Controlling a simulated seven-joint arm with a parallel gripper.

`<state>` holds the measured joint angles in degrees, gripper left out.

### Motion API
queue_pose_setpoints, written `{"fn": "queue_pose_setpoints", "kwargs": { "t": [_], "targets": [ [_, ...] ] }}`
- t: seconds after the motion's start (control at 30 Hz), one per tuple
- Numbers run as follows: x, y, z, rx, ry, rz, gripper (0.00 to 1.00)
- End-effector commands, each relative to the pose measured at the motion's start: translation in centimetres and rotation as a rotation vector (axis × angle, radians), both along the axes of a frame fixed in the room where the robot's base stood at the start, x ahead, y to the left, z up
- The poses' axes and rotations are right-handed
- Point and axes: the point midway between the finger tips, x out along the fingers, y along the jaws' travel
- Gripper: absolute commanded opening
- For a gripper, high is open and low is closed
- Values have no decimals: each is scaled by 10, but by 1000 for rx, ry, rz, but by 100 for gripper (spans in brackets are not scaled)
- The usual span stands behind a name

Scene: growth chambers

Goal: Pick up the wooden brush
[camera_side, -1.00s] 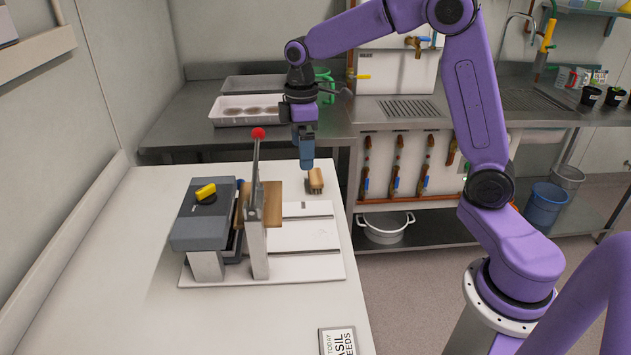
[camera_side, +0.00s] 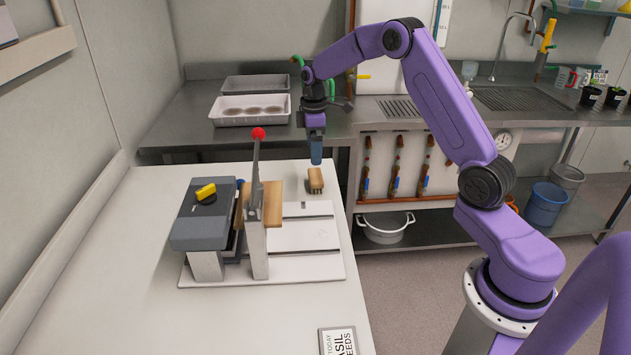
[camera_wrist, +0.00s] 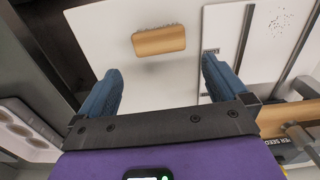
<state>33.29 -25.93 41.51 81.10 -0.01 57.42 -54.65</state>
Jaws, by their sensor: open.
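The wooden brush (camera_side: 316,180) stands on the white table near its right edge, with its bristles at the side view's lower side. In the wrist view the brush (camera_wrist: 159,40) lies ahead of the fingertips, between their lines and a little left of centre. My gripper (camera_side: 316,160) is above and slightly behind the brush in the side view, pointing down. In the wrist view my gripper (camera_wrist: 160,80) shows two blue fingers spread wide with nothing between them. The fingers are apart from the brush.
A grey device with a yellow knob (camera_side: 205,191), an upright lever with a red ball (camera_side: 258,133) and a wooden block (camera_side: 272,205) stand on a white base (camera_side: 315,265) near the brush. A white tray (camera_side: 250,110) sits on the steel counter behind. The table's front left is clear.

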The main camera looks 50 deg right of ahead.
Motion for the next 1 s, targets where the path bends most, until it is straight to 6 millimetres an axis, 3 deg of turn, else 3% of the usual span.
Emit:
{"fn": "queue_pose_setpoints", "kwargs": {
  "t": [0.2,0.53,0.8,1.0],
  "targets": [
    [-1,0,-39,1,4,0,100],
    [0,0,-63,0,3,-1,100],
    [1,0,-99,1,2,-1,100],
    [1,0,-106,0,-1,0,100]
  ]
}}
